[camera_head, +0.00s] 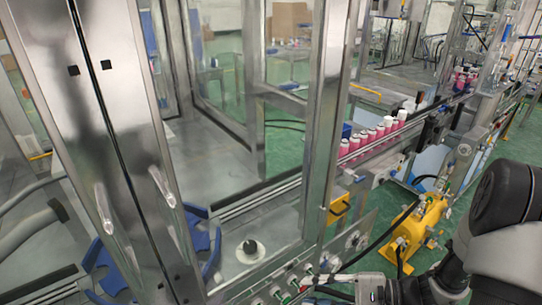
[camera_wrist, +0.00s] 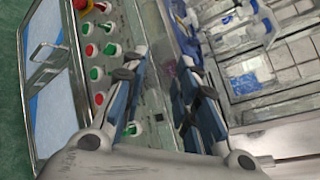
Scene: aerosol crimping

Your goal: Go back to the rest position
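My gripper (camera_wrist: 162,68) is open in the wrist view. Its two blue-padded fingers stand apart, with nothing held between them. In the head view my arm comes in from the lower right, and my gripper (camera_head: 338,287) is low in the frame, close to the machine's row of buttons. The control panel (camera_wrist: 112,22) with red and green buttons lies beyond the left finger in the wrist view. I cannot tell whether a finger touches it.
A steel-framed machine (camera_head: 325,120) with glass panels fills the left and middle. A conveyor with pink cans (camera_head: 368,138) runs to the upper right. A yellow pump unit (camera_head: 415,232) stands on the green floor between the conveyor and my arm.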

